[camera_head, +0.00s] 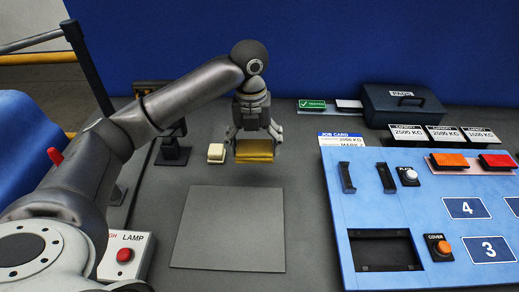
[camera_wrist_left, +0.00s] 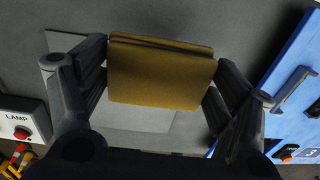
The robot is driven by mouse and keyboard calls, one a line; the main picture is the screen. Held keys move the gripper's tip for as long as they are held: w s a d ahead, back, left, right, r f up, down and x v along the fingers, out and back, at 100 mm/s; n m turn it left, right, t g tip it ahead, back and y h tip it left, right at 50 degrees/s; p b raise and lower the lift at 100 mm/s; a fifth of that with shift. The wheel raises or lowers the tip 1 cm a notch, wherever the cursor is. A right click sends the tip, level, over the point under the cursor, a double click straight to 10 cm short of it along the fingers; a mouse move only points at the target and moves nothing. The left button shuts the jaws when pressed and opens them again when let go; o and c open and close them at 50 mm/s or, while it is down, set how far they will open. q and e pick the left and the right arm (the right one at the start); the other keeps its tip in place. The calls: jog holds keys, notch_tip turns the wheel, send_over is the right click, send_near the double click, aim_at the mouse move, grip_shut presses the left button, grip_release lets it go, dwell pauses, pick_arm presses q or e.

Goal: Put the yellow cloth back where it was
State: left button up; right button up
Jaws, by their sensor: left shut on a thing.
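The yellow cloth (camera_head: 254,152) is a folded, flat block. My left gripper (camera_head: 255,138) is shut on it and holds it above the grey table, behind a lighter grey square mat (camera_head: 228,228). The cloth also fills the middle of the left wrist view (camera_wrist_left: 160,78), between the two fingers. In that view the mat (camera_wrist_left: 140,118) shows partly behind the cloth. My right gripper is in neither view.
A blue panel (camera_head: 385,215) with handles, a recess and buttons stands at right. A lamp button box (camera_head: 125,255) is at front left. A dark case (camera_head: 404,106) stands at the back right. The mat is bare.

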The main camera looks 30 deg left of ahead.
pick_arm(q)
jog(key=w+a+f, duration=0.1)
jog(key=w+f, duration=0.1)
jog(key=w+f+p, duration=0.1)
jog(key=w+f, duration=0.1)
jog(key=w, duration=0.1)
jog(key=w+a+f, duration=0.1)
jog(key=w+f, duration=0.1)
jog(key=shift+w+a+f, duration=0.1)
jog(key=shift+w+a, duration=0.05)
jog(key=shift+a, duration=0.2)
jog(key=shift+w+a+f, duration=0.15)
jog(key=shift+w+f, duration=0.25)
jog(key=shift+f, duration=0.05)
jog(key=shift+w+a+f+p, duration=0.1)
jog(key=shift+w+f+p, duration=0.05)
jog(key=shift+f+p, duration=0.35)
notch_tip(320, 180, down, 2)
jog(key=shift+f+p, duration=0.15)
jog(key=shift+p, duration=0.2)
jog(key=shift+f, duration=0.25)
jog(key=o, duration=0.8)
notch_tip(320, 180, up, 12)
jog(key=b, duration=0.2)
jog(key=shift+a, duration=0.15)
